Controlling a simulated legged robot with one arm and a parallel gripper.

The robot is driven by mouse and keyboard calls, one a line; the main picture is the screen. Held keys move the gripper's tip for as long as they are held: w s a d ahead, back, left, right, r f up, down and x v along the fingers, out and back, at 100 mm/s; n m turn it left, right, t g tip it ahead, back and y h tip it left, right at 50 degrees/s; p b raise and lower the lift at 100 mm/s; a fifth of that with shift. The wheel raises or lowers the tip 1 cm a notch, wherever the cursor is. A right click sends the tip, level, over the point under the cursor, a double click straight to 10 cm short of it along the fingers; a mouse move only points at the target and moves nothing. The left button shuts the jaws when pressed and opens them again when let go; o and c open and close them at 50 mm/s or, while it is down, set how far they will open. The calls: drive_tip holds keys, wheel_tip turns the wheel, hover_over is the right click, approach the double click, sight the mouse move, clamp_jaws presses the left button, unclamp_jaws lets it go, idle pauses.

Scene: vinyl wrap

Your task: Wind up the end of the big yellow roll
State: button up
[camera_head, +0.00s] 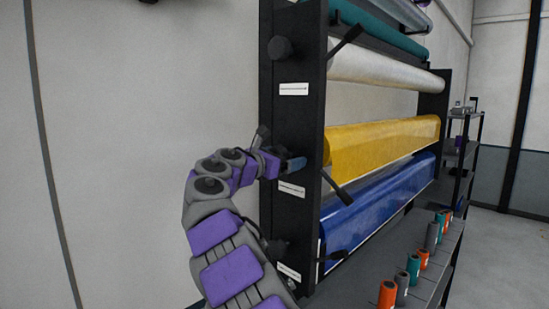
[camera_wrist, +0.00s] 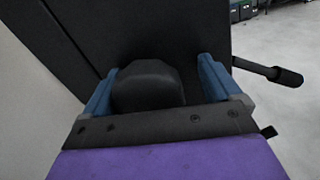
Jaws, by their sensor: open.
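The big yellow roll (camera_head: 385,142) lies across the black rack, with its yellow sheet hanging down at the front. My gripper (camera_head: 285,165) is at the rack's near side panel, level with the yellow roll. In the wrist view my gripper (camera_wrist: 160,68) is open, with one blue finger on each side of a dark round knob (camera_wrist: 150,88). I cannot tell whether the fingers touch the knob. In the head view the gripper hides this knob. A black crank handle (camera_head: 337,190) sticks out at the panel's front edge below the yellow roll; a handle (camera_wrist: 285,76) shows at right in the wrist view.
A white roll (camera_head: 385,68) is above and a blue roll (camera_head: 380,197) below. Similar knobs sit higher (camera_head: 280,48) and lower on the panel (camera_head: 294,120). Several small orange, grey and teal spools (camera_head: 387,294) stand on a low shelf at right. A plain wall is at left.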

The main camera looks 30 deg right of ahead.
drive_tip(key=shift+d, duration=0.1)
drive_tip(key=shift+w+a+f, duration=0.15)
drive_tip(key=shift+w+a, duration=0.35)
drive_tip(key=shift+a, duration=0.1)
drive_tip(key=shift+c, duration=0.3)
drive_tip(key=shift+w+a, duration=0.1)
drive_tip(key=shift+c, duration=0.8)
drive_tip(key=shift+s+r, duration=0.25)
drive_tip(key=shift+s, duration=0.1)
drive_tip(key=c, duration=0.3)
drive_tip(key=shift+f, duration=0.15)
drive_tip(key=c, duration=0.5)
drive_tip(key=shift+m+p, duration=0.3)
drive_tip(key=shift+p, duration=0.6)
